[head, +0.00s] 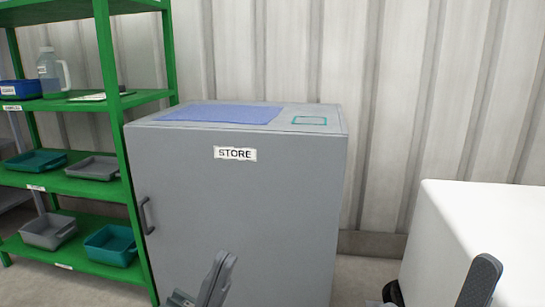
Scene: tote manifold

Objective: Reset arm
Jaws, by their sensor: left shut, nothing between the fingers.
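My left gripper (215,281) shows at the bottom edge, in front of the lower part of the grey store cabinet. It is shut and empty, with its grey fingers pointing up. The rest of that arm is below the picture.
The grey cabinet (240,215), labelled STORE, has a closed door and a blue mat (222,113) on top. A green shelf rack (75,185) with trays and a jug (50,72) stands left. A white block (480,225) and a dark rounded part (482,278) are at right.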

